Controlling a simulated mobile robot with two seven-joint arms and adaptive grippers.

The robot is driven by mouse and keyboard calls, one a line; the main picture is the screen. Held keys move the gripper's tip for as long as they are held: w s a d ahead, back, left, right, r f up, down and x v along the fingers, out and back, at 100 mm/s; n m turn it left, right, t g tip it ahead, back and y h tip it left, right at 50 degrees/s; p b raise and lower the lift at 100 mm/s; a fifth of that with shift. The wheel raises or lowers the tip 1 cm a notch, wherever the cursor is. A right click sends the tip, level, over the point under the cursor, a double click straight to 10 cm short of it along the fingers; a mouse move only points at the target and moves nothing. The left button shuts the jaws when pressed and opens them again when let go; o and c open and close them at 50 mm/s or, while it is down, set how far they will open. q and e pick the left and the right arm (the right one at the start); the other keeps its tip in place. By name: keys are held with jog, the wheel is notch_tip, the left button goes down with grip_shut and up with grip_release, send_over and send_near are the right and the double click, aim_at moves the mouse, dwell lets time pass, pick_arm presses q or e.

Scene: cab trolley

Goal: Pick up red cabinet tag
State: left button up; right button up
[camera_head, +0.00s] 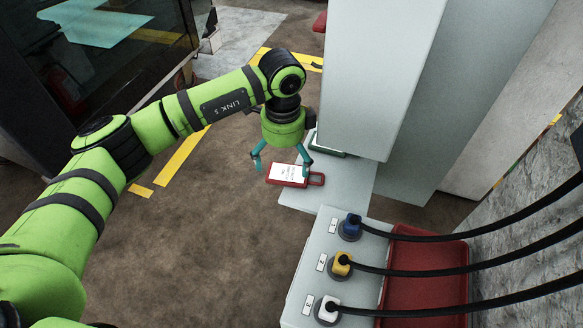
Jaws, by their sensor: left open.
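The red cabinet tag (287,175) has a white label on its face and a loop at its right end. It lies flat on a pale grey shelf (330,182), at the shelf's left edge. My left gripper (282,171) points down over the tag with its two teal fingers spread. One finger is at the tag's left side and the other is above its right part. I cannot tell whether the fingers touch it. My right gripper is not in view.
A tall grey cabinet (378,75) rises at the right. A panel (312,262) with blue, yellow and white plugs on black cables stands in front, beside a red tray (425,275).

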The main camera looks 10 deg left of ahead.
aim_at(284, 176)
pick_arm(q)
notch_tip(284, 176, down, 5)
jog(key=shift+s+r+p, duration=0.15)
jog(key=shift+p, duration=0.65)
jog(key=shift+f, duration=0.25)
jog(key=c, duration=1.1)
jog(key=shift+c, duration=0.2)
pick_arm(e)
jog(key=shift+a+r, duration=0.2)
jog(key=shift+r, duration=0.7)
pick_arm(q)
jog(key=shift+r, duration=0.1)
jog(key=shift+r+b, duration=0.55)
jog(key=shift+b, duration=0.05)
jog(key=shift+s+a+r+b, duration=0.1)
jog(key=shift+a+r+b, duration=0.1)
jog(key=shift+r+b, duration=0.25)
jog(key=shift+s+a+r+b, duration=0.1)
jog(key=shift+a+r+b, duration=0.15)
jog(key=shift+r, duration=0.25)
jog(key=s+a+b, duration=0.5)
jog(key=s+a, duration=0.6)
jog(key=a, duration=0.2)
jog(key=shift+r, duration=0.2)
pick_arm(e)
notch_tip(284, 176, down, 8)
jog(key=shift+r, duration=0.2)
